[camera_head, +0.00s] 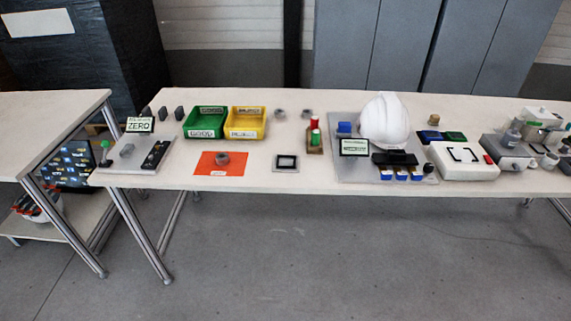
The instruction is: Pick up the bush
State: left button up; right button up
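A grey ring-shaped part that looks like a bush (222,158) sits on the orange mat (205,168) at the front of the long table. Two similar grey parts stand farther back, one (280,113) right of the yellow bin and another (307,114) beside it. They are too small to tell their exact shape. Neither of my grippers is in view, and nothing is seen touching these parts.
The long table (250,183) also carries a green bin (206,121), a yellow bin (246,122), a square dark-framed plate (286,162), a white helmet shell (384,122) and a white box (462,161). A second table (45,120) stands left. Open floor lies in front.

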aim_at(222, 159)
jog(key=i+j+z, duration=0.2)
jog(key=j, duration=0.2)
jog(key=i+j+z, duration=0.2)
jog(key=j, duration=0.15)
jog(key=j+z, duration=0.25)
jog(key=j, duration=0.15)
jog(key=i, duration=0.05)
